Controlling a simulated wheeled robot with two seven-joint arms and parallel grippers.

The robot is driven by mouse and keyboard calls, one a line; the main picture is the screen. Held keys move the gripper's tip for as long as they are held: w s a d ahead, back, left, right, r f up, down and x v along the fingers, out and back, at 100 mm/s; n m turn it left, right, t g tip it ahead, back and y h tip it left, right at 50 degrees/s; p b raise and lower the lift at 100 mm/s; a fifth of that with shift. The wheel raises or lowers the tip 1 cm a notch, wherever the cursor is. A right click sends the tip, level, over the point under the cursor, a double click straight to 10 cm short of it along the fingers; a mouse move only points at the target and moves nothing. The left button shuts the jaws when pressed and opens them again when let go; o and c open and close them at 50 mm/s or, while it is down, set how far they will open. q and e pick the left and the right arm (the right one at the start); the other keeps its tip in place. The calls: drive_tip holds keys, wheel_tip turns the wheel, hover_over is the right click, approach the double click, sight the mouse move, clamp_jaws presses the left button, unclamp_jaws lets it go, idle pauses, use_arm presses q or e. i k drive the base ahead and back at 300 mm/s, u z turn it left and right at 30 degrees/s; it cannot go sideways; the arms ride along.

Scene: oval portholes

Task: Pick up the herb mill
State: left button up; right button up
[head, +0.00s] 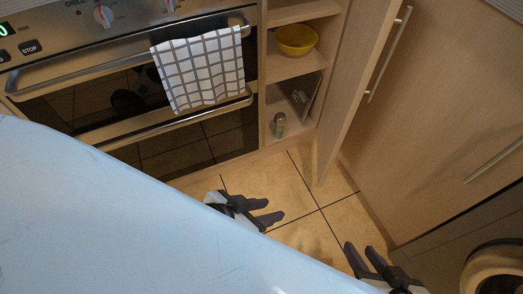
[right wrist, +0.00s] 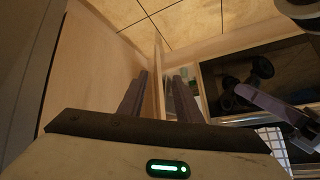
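A small jar with a greenish body and grey top (head: 279,125), which looks like the herb mill, stands upright on the lowest shelf of the open cupboard in the head view. My left gripper (head: 266,211) is open and empty above the floor, in front of the cupboard and apart from the jar. My right gripper (head: 361,248) is open and empty, further right and nearer to me; its parted fingers also show in the right wrist view (right wrist: 160,80). In the right wrist view I cannot clearly tell the jar apart.
The open cupboard door (head: 350,100) stands out just right of the shelves. A checked towel (head: 200,70) hangs on the oven at left. The tiled floor (head: 260,180) before the cupboard is clear.

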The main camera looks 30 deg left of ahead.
sight(279, 134)
drive_tip(key=u, duration=1.65)
drive_tip(key=i, duration=0.45)
drive_tip(key=z, duration=0.15)
